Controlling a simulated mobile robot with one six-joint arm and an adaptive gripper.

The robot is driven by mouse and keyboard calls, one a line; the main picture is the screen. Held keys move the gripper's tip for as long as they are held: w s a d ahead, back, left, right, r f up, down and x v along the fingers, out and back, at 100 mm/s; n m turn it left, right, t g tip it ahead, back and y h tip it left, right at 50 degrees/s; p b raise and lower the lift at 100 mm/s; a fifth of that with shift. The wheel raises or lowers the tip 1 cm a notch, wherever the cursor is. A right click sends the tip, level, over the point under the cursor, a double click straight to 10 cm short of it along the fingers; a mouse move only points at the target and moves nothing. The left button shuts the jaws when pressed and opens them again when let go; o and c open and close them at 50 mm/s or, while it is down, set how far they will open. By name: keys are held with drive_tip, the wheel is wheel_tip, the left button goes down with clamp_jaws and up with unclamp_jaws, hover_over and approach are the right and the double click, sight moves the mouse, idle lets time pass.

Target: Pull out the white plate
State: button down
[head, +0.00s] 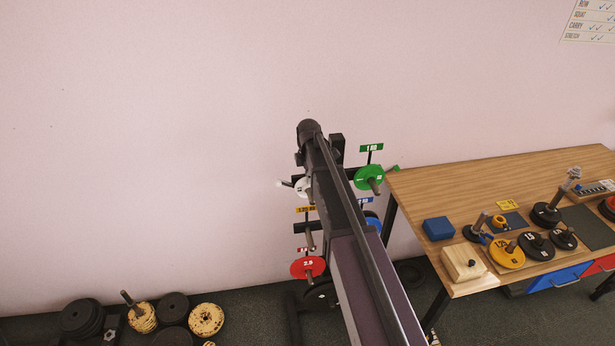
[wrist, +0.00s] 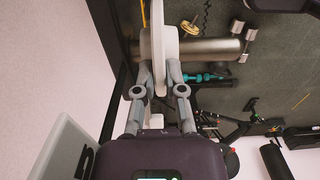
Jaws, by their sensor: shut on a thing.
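The white plate (head: 303,187) shows in the head view at the upper left of a dark rack, partly hidden behind my arm. In the wrist view the white plate (wrist: 158,28) is seen edge-on at the top. My gripper (wrist: 159,72) is shut on its rim, one finger on each face. A grey metal bar (wrist: 208,48) runs right from the plate's face; it appears to be the peg through it. In the head view my gripper is hidden by my arm.
The rack also bears a green plate (head: 368,178), a red plate (head: 308,267) and a blue plate (head: 374,224). A pale sign (wrist: 68,150) stands close left of my gripper. A wooden table (head: 430,185) with weights is at right; more plates (head: 206,319) lie at lower left.

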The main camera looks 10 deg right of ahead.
drive_tip(key=s, duration=1.3)
drive_tip(key=shift+s, duration=0.2)
idle(2.5)
drive_tip(key=shift+r, duration=0.1)
idle(0.4)
